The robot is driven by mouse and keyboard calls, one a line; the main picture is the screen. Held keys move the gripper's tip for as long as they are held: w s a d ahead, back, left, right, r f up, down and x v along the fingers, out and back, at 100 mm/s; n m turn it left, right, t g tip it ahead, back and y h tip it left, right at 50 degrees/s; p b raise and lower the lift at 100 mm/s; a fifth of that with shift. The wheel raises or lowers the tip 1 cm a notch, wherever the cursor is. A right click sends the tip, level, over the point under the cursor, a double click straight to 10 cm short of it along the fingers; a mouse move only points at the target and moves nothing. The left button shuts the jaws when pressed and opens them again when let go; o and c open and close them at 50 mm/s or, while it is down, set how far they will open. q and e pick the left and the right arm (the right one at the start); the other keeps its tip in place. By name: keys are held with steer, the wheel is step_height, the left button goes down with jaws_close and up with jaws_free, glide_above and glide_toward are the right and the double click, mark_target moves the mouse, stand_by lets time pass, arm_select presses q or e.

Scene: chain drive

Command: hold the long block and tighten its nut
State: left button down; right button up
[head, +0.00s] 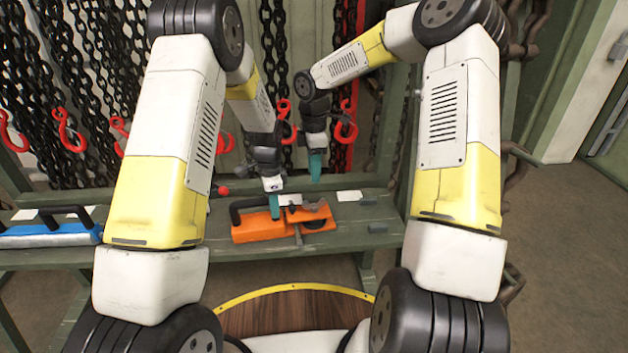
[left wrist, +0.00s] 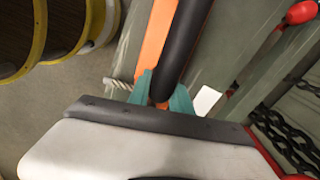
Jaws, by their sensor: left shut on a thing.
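An orange block (head: 262,229) with a black handle lies on the green bench. A grey bar-like part (head: 297,236) stands at its front side, and a dark round part shows near its right end. My left gripper (head: 275,206) is shut on the black handle, near its right end. In the left wrist view the handle (left wrist: 183,42) runs between the teal fingertips (left wrist: 163,92), with the orange body (left wrist: 156,40) beside it. My right gripper (head: 315,165) hangs above and behind the block, fingers down, apart from it; its finger gap is not clear. I cannot make out the nut.
A blue block (head: 45,235) with a black handle lies at the bench's left. A red-knobbed lever (head: 222,190) stands behind the orange block. White cards (head: 349,196) lie on the bench (head: 375,240). Black chains (head: 100,60) and red hooks (head: 68,132) hang behind it.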

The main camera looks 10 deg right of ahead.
stand_by(0.3)
arm_select(q)
steer(key=c, duration=1.1)
jaws_free()
